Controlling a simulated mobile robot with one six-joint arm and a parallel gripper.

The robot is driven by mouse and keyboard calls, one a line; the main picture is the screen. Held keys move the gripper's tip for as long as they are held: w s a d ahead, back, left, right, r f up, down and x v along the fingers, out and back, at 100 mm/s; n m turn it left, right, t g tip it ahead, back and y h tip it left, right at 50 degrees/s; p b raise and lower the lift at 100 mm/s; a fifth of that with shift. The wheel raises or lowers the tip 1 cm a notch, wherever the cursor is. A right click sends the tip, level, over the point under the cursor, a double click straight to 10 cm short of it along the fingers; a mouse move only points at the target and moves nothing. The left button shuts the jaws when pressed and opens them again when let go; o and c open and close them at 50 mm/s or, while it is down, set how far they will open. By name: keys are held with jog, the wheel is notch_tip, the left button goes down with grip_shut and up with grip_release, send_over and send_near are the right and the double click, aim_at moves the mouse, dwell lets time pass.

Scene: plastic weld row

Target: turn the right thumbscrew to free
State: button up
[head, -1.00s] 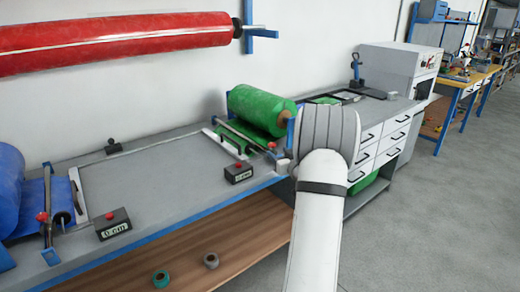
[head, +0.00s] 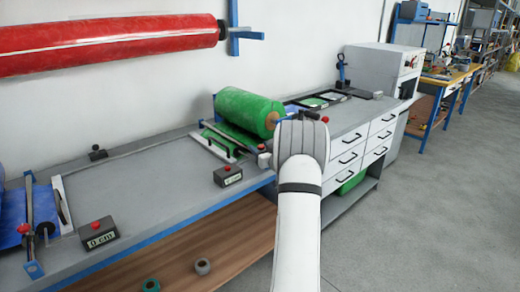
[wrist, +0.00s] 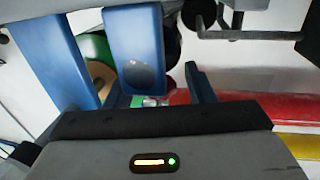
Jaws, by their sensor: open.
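A small red knob (head: 262,147), which looks like the right thumbscrew, sits at the near end of the bar beside the green roll (head: 245,110) in the head view. Its exact angle is too small to tell. My gripper is mostly hidden behind my wrist in the head view, just right of this knob. In the wrist view my gripper (wrist: 154,88) shows open, with dark fingers apart. A small silvery and red piece between them is partly hidden; I cannot tell if it is the thumbscrew. Blue parts stand close in front of the gripper there.
Another red knob (head: 325,118) shows just right of my wrist. A large red roll (head: 110,42) hangs on the wall. The bench top (head: 150,180) between is mostly clear.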

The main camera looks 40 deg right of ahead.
jog(key=c, duration=0.9)
jog(key=shift+c, duration=0.2)
jog(key=shift+y, duration=0.3)
jog(key=n+y+p, duration=0.2)
jog(key=shift+r+y, duration=0.1)
jog(key=shift+y, duration=0.3)
jog(key=n+y+p, duration=0.2)
jog(key=y, duration=0.2)
jog(key=shift+n+g, duration=0.3)
jog(key=shift+n, duration=0.1)
jog(key=n+g+y, duration=0.1)
jog(key=y, duration=0.1)
jog(key=n+g+y, duration=0.1)
jog(key=n+y, duration=0.1)
jog(key=shift+y+p, duration=0.3)
jog(key=shift+y, duration=0.1)
jog(key=shift+f+n+g+y, duration=0.2)
jog(key=shift+n+g+y, duration=1)
jog(key=shift+n+y, duration=0.15)
jog(key=shift+r+n+g+y, duration=0.1)
jog(key=shift+n+g+y, duration=0.15)
jog(key=shift+g+y, duration=0.15)
